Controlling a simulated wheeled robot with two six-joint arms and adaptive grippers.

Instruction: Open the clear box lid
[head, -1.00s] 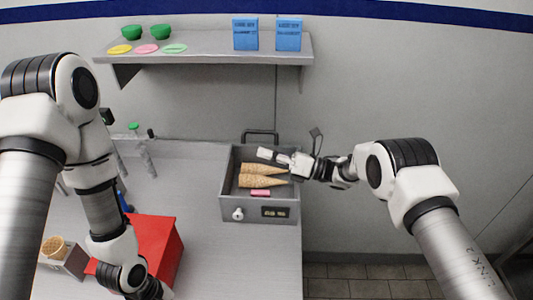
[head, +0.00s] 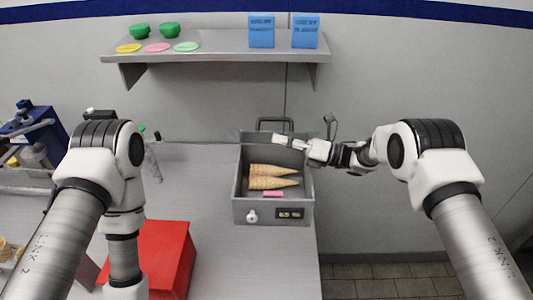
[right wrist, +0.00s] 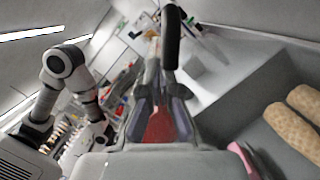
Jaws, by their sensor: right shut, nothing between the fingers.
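The grey box (head: 235,205) stands near the table's right edge, with cones (head: 273,176) and a small pink piece (head: 273,194) visible inside. Its clear lid is hard to make out; a dark handle loop (head: 273,121) rises above the box's back edge, so the lid seems raised there. My right gripper (head: 279,138) is shut and empty, over the box's back part just below the handle in the picture. The right wrist view shows its fingers (right wrist: 160,110) close together, with cones (right wrist: 295,125) at the right. My left gripper is out of the head view.
A red box (head: 170,255) stands on the table at front left, beside my left arm. A wall shelf (head: 215,72) above holds green bowls, coloured discs and blue boxes (head: 261,31). The table between is clear.

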